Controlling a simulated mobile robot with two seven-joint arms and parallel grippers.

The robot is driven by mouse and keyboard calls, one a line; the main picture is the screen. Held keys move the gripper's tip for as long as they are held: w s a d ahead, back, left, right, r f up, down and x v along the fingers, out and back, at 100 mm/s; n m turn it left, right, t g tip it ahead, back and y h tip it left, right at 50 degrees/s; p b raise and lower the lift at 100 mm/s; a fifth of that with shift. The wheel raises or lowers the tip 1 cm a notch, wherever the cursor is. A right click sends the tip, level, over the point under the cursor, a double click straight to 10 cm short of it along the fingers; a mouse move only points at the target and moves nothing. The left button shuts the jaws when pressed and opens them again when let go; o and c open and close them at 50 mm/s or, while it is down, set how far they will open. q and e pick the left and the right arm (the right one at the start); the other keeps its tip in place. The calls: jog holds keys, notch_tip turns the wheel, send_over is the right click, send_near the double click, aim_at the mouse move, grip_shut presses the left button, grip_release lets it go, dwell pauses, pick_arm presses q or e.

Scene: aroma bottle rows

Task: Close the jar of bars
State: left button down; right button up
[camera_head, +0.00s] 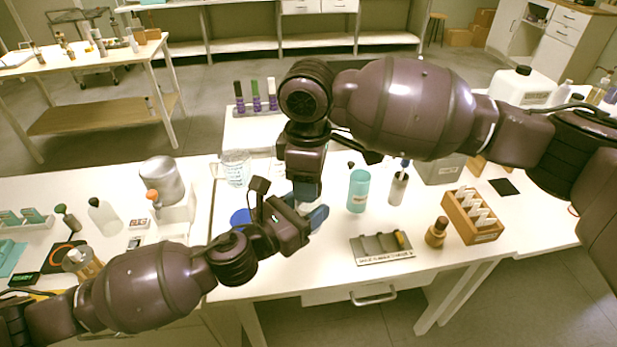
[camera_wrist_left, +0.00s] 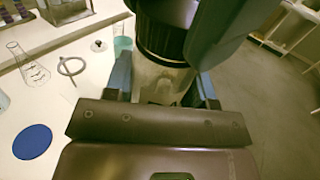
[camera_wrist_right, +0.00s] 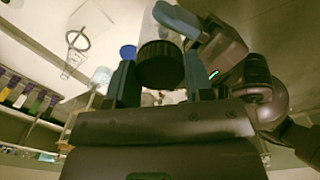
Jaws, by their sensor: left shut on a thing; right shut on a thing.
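A clear glass jar (camera_wrist_left: 150,78) with something pale inside is between the blue fingers of my left gripper (camera_wrist_left: 165,88), which is shut on its side. A black ribbed lid (camera_wrist_left: 163,38) sits at the jar's mouth, in line with it. In the right wrist view the black lid (camera_wrist_right: 160,64) is between the fingers of my right gripper (camera_wrist_right: 158,80), which is shut on it, with the clear jar (camera_wrist_right: 158,24) beyond. I cannot tell whether the lid is fully seated.
Bare tabletop shows in front of my grippers.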

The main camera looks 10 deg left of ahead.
jog(key=shift+m, duration=0.7)
jog(key=o, duration=1.1)
notch_tip(320, 180, up, 12)
jog(key=shift+f, duration=0.1)
